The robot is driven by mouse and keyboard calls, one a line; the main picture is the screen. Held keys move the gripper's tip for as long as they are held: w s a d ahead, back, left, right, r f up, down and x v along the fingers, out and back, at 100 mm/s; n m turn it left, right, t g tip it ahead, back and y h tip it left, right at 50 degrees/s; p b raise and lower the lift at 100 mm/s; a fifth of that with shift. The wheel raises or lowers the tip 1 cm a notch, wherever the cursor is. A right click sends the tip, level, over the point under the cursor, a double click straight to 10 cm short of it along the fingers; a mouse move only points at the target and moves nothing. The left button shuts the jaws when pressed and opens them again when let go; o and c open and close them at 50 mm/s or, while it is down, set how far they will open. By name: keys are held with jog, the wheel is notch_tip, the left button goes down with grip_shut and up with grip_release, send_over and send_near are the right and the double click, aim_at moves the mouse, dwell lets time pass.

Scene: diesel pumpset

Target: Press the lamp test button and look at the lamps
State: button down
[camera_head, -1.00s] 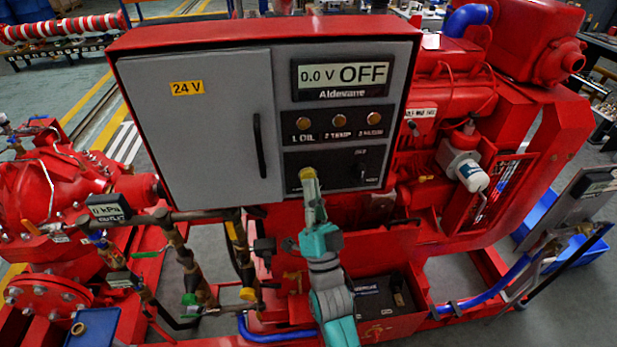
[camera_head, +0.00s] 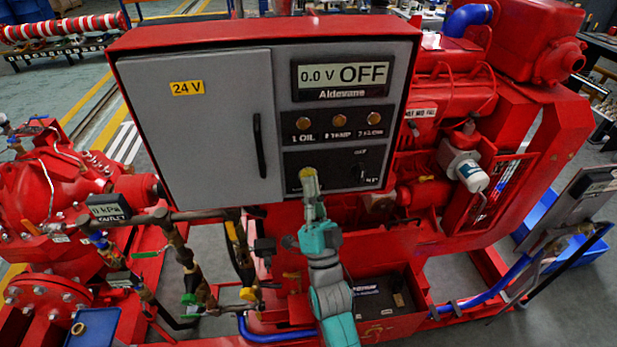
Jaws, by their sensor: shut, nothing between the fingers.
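The red and grey control cabinet (camera_head: 215,130) stands upright facing me. Its display (camera_head: 343,77) reads 0.0 V OFF. Below it are three lamps: oil (camera_head: 303,123), temp (camera_head: 340,121) and a third (camera_head: 374,118); all look dull amber, none clearly lit. A black lower panel (camera_head: 330,162) carries a dark switch (camera_head: 360,172) at its right. My gripper (camera_head: 308,173) is shut, its yellowish tip over the lower left of this panel. It hides whatever is behind it, and the lamp test button is not seen. Whether the tip touches the panel I cannot tell.
A grey cabinet door with a black handle (camera_head: 260,146) is closed left of the panel. Pipes and valves (camera_head: 180,250) crowd the lower left. The red engine (camera_head: 450,110) stands behind at right, with a box (camera_head: 380,300) below my arm.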

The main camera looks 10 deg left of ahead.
dwell(0.4)
jog(key=shift+s+d, duration=0.2)
jog(key=shift+s, duration=0.55)
jog(key=shift+s+d, duration=0.25)
jog(key=shift+s, duration=0.55)
jog(key=shift+s+d, duration=0.2)
jog(key=shift+s, duration=0.6)
jog(key=shift+s+d, duration=0.25)
jog(key=shift+s, duration=0.55)
jog(key=shift+f, duration=0.1)
jog(key=s+d+f+n+g+h, duration=0.2)
jog(key=s+d+f+g+h, duration=0.25)
jog(key=s+d+f, duration=1)
jog(key=s+d+f+g+h, duration=0.2)
jog(key=s+d+g, duration=0.1)
jog(key=s, duration=0.8)
jog(key=s+d+f+n+g+h, duration=0.1)
jog(key=s+d, duration=0.4)
jog(key=s, duration=0.7)
jog(key=f+g+h, duration=0.1)
jog(key=g+h, duration=0.1)
jog(key=shift+s+d+h, duration=0.2)
jog(key=shift+h, duration=0.15)
